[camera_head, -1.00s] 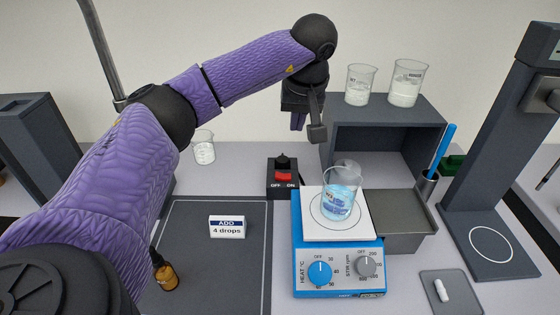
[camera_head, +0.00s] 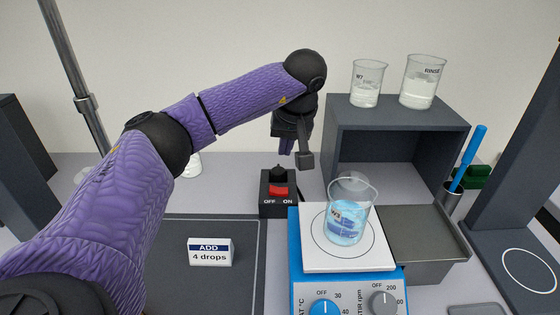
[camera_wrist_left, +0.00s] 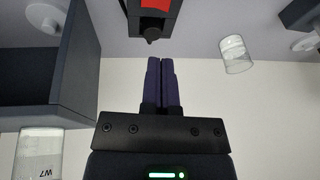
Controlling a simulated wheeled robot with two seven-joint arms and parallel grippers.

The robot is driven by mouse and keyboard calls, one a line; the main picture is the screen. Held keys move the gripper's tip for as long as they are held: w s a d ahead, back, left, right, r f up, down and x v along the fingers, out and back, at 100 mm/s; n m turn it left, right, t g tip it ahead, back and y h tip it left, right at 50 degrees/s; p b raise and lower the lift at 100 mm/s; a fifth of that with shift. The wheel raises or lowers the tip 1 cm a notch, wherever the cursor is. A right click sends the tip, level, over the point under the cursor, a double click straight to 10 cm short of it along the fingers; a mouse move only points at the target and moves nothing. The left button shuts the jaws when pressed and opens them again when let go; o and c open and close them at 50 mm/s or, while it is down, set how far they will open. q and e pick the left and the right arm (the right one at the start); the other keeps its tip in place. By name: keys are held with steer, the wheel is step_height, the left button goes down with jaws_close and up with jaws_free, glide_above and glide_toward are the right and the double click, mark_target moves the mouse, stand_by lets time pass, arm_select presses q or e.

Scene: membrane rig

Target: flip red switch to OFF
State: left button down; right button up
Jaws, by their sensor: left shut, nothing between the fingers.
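The red switch (camera_head: 278,191) sits on a small black box marked OFF at left and ON at right. I cannot tell which side of it is pressed down. My left gripper (camera_head: 286,152) hangs above and behind the box, fingers down, apart from the switch. In the left wrist view its two dark purple fingers (camera_wrist_left: 160,62) are together with nothing between them. Their tips point toward the black box, whose black knob (camera_wrist_left: 152,32) lies just beyond them. A part of the red switch (camera_wrist_left: 155,4) shows at the top edge. My right gripper is not in view.
A blue hot plate (camera_head: 294,262) bearing a beaker of blue liquid (camera_head: 347,225) stands right of the box. A grey shelf (camera_head: 333,150) with two beakers is behind. A dark mat (camera_head: 200,290) with an "ADD 4 drops" sign (camera_head: 210,252) lies at front left.

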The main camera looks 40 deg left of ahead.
mark_target(271, 189)
arm_select(q)
steer(key=x, duration=0.3)
steer(key=b+x, duration=0.1)
steer(key=x, duration=0.3)
steer(key=s+b+x, duration=0.1)
steer(key=x, duration=0.2)
steer(key=shift+a+f, duration=0.15)
steer(key=shift+f, duration=0.2)
steer(key=shift+s+a+f+b, duration=0.1)
steer(key=shift+a+f+b, duration=0.1)
steer(key=shift+f+b, duration=0.25)
steer(key=shift+f, duration=0.1)
steer(key=shift+s+a+f+t+h, duration=0.2)
steer(key=shift+a+f+t+h, duration=0.1)
steer(key=shift+f+h, duration=0.1)
steer(key=shift+d, duration=0.1)
steer(key=shift+w, duration=0.1)
steer(key=shift+w+d+r+p, duration=0.3)
steer(key=shift+w+d+p, duration=0.1)
steer(key=shift+d, duration=0.2)
